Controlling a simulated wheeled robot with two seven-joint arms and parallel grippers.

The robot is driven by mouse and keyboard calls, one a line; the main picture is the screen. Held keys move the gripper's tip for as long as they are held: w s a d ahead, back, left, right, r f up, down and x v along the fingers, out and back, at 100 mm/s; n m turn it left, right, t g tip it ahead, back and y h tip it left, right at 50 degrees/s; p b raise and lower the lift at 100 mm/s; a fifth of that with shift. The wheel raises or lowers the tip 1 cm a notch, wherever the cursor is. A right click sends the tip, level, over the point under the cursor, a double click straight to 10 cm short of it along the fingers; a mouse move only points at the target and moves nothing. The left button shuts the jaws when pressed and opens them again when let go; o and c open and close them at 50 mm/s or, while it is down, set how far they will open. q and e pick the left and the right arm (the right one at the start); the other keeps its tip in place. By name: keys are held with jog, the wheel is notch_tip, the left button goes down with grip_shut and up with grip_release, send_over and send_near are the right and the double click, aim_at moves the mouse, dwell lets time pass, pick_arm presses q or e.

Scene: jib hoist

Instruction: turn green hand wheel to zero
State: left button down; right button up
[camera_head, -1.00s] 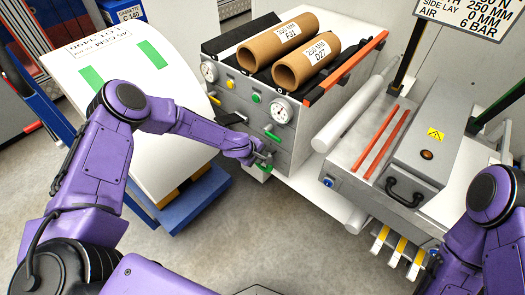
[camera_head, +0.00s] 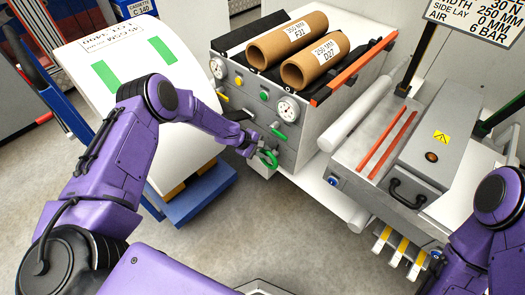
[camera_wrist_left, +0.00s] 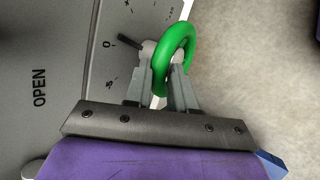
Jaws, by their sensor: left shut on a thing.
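The green hand wheel (camera_head: 270,161) is low on the front panel of the grey cabinet (camera_head: 307,122). In the left wrist view the wheel (camera_wrist_left: 188,38) is a thick green ring, seen nearly edge-on. My left gripper (camera_head: 259,153) is shut on its rim, with one finger on each side in the left wrist view (camera_wrist_left: 163,75). A dark pointer (camera_wrist_left: 128,41) lies close to the 0 mark (camera_wrist_left: 108,44) on the panel scale. The fingers hide part of the wheel. My right arm shows at the right edge, but its gripper is not clearly visible.
Cardboard rolls (camera_head: 288,40) lie on the cabinet top. Gauges (camera_head: 288,108) and a green handle (camera_head: 279,134) are above the wheel. A large white roll (camera_head: 140,95) on a blue stand is at left. Bare floor lies in front.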

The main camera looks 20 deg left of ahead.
pick_arm(q)
jog(key=shift+w+a+r, duration=0.1)
jog(key=shift+w+r, duration=0.15)
jog(key=shift+w, duration=0.1)
jog(key=c, duration=1)
grip_release()
jog(key=shift+c, duration=0.2)
jog(key=shift+f, duration=0.2)
jog(key=v, duration=1)
jog(key=shift+s+r+p, duration=0.2)
jog(key=shift+p, duration=0.15)
jog(key=shift+a, duration=0.15)
